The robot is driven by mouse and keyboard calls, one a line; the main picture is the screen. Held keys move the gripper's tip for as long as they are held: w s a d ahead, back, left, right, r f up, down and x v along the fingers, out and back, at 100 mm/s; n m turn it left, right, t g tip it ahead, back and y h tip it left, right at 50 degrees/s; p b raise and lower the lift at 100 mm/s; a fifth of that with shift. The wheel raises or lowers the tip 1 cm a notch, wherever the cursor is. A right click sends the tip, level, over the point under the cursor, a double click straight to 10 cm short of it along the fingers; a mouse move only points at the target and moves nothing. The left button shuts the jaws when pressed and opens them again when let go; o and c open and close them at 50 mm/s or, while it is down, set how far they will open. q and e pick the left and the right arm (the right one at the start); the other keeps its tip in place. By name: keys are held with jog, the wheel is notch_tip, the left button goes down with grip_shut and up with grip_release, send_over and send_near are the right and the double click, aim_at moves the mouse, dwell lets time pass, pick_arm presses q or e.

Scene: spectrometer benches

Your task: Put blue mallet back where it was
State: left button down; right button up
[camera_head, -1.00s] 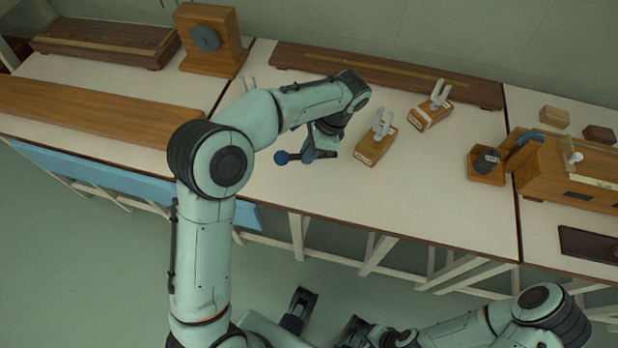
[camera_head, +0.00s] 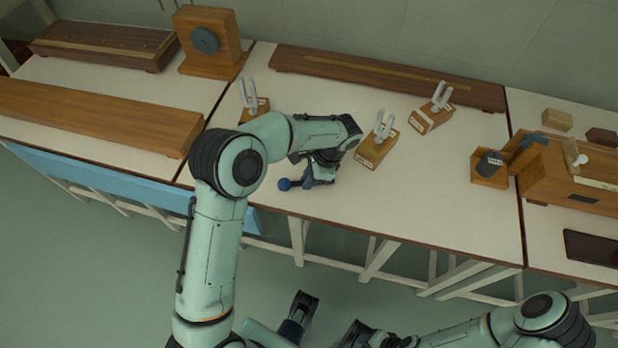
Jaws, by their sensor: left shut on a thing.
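The blue mallet (camera_head: 284,184) shows its round blue head just left of my left gripper (camera_head: 316,178), near the front edge of the middle bench (camera_head: 430,205). My left gripper is shut on the mallet; its handle is mostly hidden by the fingers. I cannot tell whether the mallet touches the bench top. Tuning forks on wooden boxes stand behind: one at the left (camera_head: 255,105), partly behind my arm, one in the middle (camera_head: 371,150), and one at the right (camera_head: 432,115). My right arm is low at the bottom right, and its gripper's jaws are unclear.
A wooden block with a dark cylinder (camera_head: 489,165) stands near the right end of the middle bench. A long wooden board with a brass strip (camera_head: 385,76) lies along the back. A long wooden beam (camera_head: 95,115) lies on the left bench. The front right of the middle bench is clear.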

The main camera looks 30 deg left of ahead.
pick_arm(q)
jog(key=shift+f, duration=0.15)
jog(key=c, duration=1.1)
grip_release()
jog(key=p+v, duration=0.2)
jog(key=v, duration=1)
